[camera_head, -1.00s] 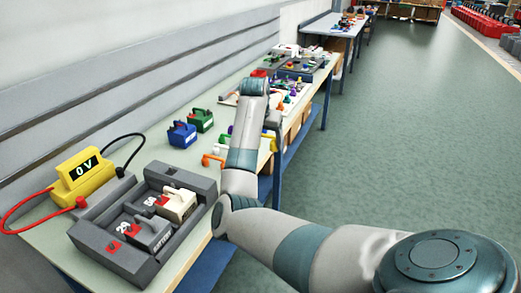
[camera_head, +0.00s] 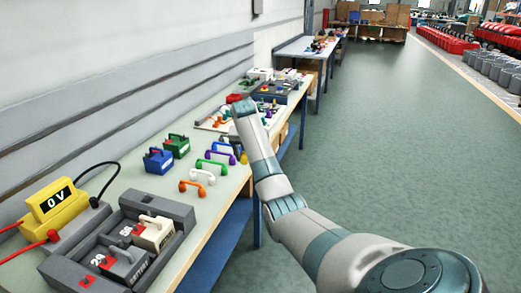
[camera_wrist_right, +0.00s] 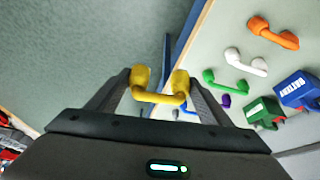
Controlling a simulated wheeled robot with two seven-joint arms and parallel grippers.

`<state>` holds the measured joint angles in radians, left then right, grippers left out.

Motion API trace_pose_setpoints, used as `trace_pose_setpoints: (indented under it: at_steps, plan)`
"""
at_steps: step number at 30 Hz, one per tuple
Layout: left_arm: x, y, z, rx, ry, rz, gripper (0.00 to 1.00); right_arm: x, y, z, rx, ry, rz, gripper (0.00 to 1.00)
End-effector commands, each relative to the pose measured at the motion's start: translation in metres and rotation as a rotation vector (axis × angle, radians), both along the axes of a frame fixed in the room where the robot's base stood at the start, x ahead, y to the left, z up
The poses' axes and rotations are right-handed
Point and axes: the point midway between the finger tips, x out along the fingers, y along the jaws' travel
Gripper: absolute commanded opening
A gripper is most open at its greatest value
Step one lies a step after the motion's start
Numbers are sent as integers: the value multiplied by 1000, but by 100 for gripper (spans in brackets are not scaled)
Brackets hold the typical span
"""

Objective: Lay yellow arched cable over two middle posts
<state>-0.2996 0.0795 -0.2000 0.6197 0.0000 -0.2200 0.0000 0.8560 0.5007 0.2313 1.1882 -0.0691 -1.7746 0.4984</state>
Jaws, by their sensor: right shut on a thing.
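The yellow arched cable (camera_wrist_right: 160,96) is held between the fingers of my right gripper (camera_wrist_right: 160,88) in the right wrist view, its two thick ends pointing away from the gripper body. In the head view a bit of yellow cable (camera_head: 243,158) shows beside my right arm; the gripper there is mostly hidden. A grey battery tray (camera_head: 177,212) holds a white battery (camera_head: 153,234) and a grey battery (camera_head: 122,262) with red terminal parts. I cannot tell which posts are the two middle ones. My left gripper is not in view.
Orange (camera_head: 197,182), white (camera_head: 203,176), green (camera_head: 212,165) and purple arched cables lie along the bench. Blue (camera_head: 158,161) and green (camera_head: 178,146) batteries stand behind them. A yellow meter (camera_head: 57,208) reads 0 V. Open floor lies right of the bench.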

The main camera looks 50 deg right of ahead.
Motion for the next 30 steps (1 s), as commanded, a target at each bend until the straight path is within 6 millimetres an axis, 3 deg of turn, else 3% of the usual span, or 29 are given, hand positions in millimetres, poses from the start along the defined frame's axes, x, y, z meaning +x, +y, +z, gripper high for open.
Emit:
trace_pose_setpoints:
  at_steps: [3,9,14,18,24,30]
  plan:
    - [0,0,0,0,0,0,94,17,40,-20,4,4,-7,50]
    - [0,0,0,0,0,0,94,42,121,-35,20,-3,-31,50]
    - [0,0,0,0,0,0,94,55,188,-25,27,-8,-28,50]
    - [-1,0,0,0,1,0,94,59,248,3,24,-9,37,50]
    - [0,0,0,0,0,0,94,39,330,48,15,-2,334,50]
    - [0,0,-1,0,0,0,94,-9,397,52,2,2,654,50]
